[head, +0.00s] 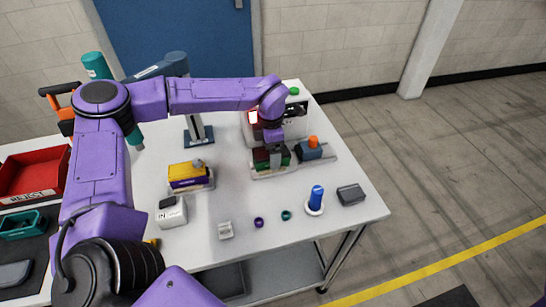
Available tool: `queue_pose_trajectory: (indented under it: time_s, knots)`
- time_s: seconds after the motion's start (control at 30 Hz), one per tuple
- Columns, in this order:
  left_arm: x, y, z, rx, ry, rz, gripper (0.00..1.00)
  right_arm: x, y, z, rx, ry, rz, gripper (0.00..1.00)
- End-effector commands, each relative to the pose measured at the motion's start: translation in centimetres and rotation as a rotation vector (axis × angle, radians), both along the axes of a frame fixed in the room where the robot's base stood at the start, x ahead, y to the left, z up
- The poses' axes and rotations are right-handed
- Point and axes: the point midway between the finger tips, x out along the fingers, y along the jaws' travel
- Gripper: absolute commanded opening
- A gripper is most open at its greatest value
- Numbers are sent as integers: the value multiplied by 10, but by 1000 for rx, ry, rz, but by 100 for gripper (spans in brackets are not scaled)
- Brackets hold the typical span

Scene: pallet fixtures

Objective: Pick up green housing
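My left arm reaches in from the left across the table. Its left gripper (274,160) points down at a dark green housing (285,157), which sits on a pale pallet fixture (262,174) near the back right of the table. The gripper overlaps the middle of the housing and hides part of it. The fingers are small and dark here, so I cannot tell whether they are closed on it. My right gripper is not in view.
A blue block with an orange knob (313,143) stands close right of the housing. A yellow and purple block (186,174) sits on another fixture to the left. A blue cylinder (317,195), small rings and a red reject bin (33,174) are also out.

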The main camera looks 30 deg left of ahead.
Motion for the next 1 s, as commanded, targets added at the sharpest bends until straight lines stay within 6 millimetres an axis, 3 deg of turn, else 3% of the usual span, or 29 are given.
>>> queue_pose_trajectory:
  time_s: [0.1,0.37,0.73,1.0]
  knots:
    - [0,0,0,-1,-1,1,87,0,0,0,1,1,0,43]
    - [0,1,0,-1,1,2,3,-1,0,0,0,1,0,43]
    - [0,0,2,0,0,0,0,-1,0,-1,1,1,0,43]
    - [1,1,29,0,-4,0,0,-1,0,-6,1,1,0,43]
